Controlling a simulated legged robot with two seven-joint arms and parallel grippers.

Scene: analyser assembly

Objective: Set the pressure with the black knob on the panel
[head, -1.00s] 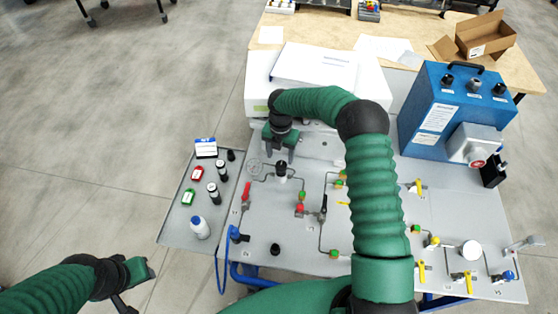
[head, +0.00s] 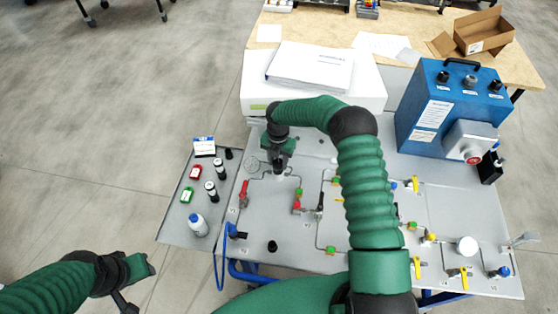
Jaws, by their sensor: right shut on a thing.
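The grey panel (head: 300,237) carries valves, thin tubes and fittings. My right gripper (head: 279,163) reaches down over the panel's upper left part. It is shut on the black knob on top of a small upright fitting, and its fingers hide most of the knob. Another black knob (head: 272,246) stands alone near the panel's front edge, apart from both grippers. My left gripper (head: 136,283) hangs over the floor at lower left, away from the panel. Its fingers are too unclear to tell open from shut.
A side tray (head: 173,226) holds small bottles, vials and red and green items. A red-handled valve (head: 244,189) stands left of my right gripper. A white box (head: 368,88) with papers is behind, and a blue case (head: 410,105) stands at right.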

